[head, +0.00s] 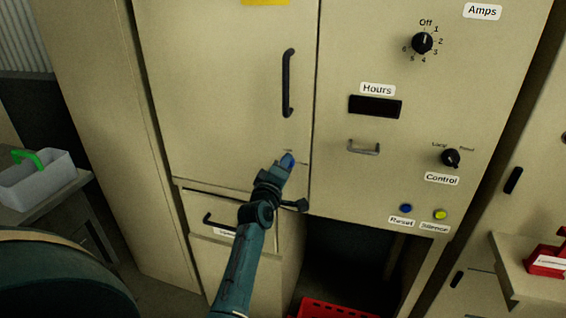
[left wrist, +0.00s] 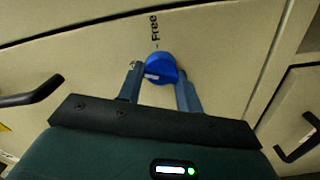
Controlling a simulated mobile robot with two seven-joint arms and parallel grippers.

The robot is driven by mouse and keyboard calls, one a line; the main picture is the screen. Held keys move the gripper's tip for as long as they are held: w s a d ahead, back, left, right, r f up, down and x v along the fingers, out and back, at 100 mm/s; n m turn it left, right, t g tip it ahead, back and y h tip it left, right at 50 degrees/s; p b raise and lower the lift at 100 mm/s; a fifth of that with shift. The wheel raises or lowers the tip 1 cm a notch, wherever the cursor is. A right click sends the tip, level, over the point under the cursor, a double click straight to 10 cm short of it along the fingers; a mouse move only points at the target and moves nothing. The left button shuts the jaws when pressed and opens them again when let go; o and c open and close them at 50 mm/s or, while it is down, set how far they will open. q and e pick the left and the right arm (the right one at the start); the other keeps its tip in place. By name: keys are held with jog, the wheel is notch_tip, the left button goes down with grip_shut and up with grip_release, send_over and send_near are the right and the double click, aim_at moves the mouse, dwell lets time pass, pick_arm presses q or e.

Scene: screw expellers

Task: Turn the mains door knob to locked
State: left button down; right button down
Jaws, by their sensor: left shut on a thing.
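The mains door knob is a round blue knob (left wrist: 160,68) on the cream cabinet door, seen in the left wrist view with a "Free" label beside it. In the head view the knob (head: 287,160) shows as a small blue spot below the black door handle (head: 288,83). My left gripper (left wrist: 161,80) has one finger on each side of the knob and is shut on it. The knob's pointer and any "locked" mark cannot be made out. My right gripper is not in view.
Right of the door is a panel with an Amps dial (head: 422,42), a Control dial (head: 451,158), and blue and yellow buttons (head: 440,214). A drawer handle (head: 217,224) lies below the door. A grey bin (head: 38,184) stands left; a red crate (head: 335,309) is low in front.

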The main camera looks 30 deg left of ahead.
pick_arm(q)
jog(key=n+p, duration=0.1)
jog(key=n, duration=0.3)
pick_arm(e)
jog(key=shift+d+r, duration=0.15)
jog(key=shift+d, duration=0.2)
pick_arm(q)
jog(key=shift+n, duration=0.4)
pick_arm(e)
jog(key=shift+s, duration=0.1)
pick_arm(q)
jog(key=c, duration=1)
grip_release()
jog(key=shift+f, duration=0.1)
jog(key=shift+o, duration=0.2)
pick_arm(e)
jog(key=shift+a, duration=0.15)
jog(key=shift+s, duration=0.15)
